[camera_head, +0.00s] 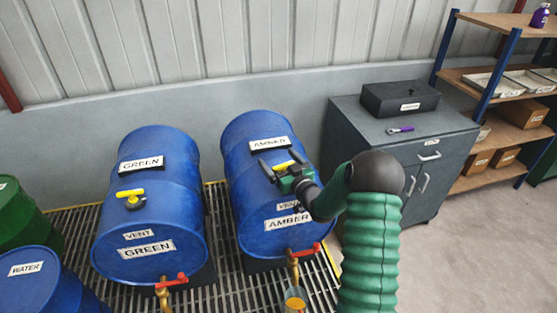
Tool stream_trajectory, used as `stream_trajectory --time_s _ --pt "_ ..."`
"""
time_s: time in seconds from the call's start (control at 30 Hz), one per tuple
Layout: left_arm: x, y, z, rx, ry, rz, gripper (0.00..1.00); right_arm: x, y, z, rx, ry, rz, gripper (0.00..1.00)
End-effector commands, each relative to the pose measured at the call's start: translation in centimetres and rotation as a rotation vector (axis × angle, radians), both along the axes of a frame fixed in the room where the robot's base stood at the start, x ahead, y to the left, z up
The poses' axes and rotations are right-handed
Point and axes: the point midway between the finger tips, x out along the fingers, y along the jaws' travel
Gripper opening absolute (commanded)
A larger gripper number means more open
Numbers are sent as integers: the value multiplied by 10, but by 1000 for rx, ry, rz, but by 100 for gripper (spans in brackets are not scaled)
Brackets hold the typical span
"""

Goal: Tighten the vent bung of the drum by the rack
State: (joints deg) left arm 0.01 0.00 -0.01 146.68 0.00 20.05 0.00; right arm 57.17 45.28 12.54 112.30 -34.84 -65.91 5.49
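The amber drum (250,195) is a blue barrel lying on its side, labelled AMBER, the nearer of the two large drums to the rack. Its yellow vent bung handle (284,164) shows on its top, partly hidden by my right gripper (281,163). The gripper's dark fingers are spread apart, one on each side of the yellow handle; I cannot tell whether they touch it. The VENT label below is partly covered by my arm. My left gripper is not in view.
The green drum (150,215) lies to the left with its own yellow bung (131,198). Red-handled taps (303,249) project at the front over a grating, with a cup (295,300) below. A grey cabinet (385,140) and shelf rack (505,85) stand right. Floor at right is clear.

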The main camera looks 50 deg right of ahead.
Motion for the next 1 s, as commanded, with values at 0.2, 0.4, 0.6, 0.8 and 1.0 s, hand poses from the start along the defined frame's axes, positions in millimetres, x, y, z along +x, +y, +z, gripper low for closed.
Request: stream_trajectory --time_s 0.2,0.4,0.6,0.8,1.0 --pt "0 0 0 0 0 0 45 0 0 0 -1 0 -1 61" --pt "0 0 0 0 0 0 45 -1 0 1 -2 0 -1 35" --pt "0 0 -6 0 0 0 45 0 0 0 -3 -3 -36 32" --pt "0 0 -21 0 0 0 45 -1 -3 -1 -5 -6 -183 32" --pt "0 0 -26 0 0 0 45 -4 -7 2 -4 -5 -265 31"
